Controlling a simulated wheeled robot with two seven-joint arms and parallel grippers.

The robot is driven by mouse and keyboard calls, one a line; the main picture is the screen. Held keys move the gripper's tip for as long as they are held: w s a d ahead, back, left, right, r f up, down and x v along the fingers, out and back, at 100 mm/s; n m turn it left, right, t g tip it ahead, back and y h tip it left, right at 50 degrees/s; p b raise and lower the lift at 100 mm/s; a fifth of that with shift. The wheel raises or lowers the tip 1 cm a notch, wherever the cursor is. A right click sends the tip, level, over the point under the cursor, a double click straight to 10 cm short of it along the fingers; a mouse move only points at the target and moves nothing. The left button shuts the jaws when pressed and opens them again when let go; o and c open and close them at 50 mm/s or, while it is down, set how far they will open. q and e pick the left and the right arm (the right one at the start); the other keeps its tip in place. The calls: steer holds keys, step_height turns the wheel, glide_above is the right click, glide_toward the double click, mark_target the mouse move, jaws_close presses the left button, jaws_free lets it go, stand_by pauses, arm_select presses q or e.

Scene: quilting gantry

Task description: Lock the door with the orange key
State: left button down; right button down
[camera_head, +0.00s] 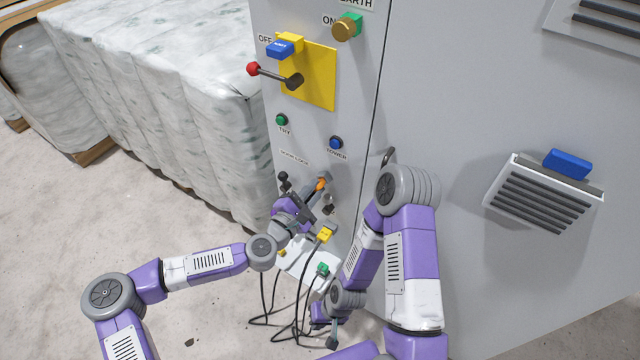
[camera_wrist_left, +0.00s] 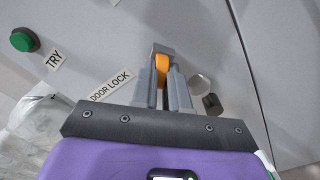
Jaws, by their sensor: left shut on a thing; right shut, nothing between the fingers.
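The orange key (camera_head: 321,184) is at the grey cabinet front, below the DOOR LOCK label (camera_head: 295,158). My left gripper (camera_head: 317,191) is shut on it. In the left wrist view the orange key (camera_wrist_left: 162,68) shows between the grey fingers, in front of the panel near the DOOR LOCK label (camera_wrist_left: 111,86). The key's tip and the keyhole are hidden, so I cannot tell how far in it sits. The door seam (camera_head: 375,110) runs right of the panel, with a dark handle (camera_head: 388,157) beside it. My right gripper (camera_head: 332,338) is shut and empty, low near the floor.
A black knob (camera_head: 284,178) and a silver cylinder (camera_wrist_left: 200,84) flank the left gripper. Yellow (camera_head: 325,234) and green (camera_head: 322,270) plugs with hanging cables are below. A red-knobbed lever (camera_head: 254,69) juts out above. Wrapped bales (camera_head: 170,90) stand left; open floor (camera_head: 60,220) lies in front.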

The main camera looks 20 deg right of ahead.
arm_select(q)
steer(key=n, duration=0.3)
steer(key=shift+n, duration=0.4)
steer(key=n, duration=0.3)
steer(key=shift+n, duration=0.4)
steer(key=n, duration=0.2)
steer(key=shift+n+p, duration=0.3)
steer(key=shift+p, duration=0.1)
steer(key=c, duration=1.1)
jaws_free()
steer(key=shift+o, duration=0.2)
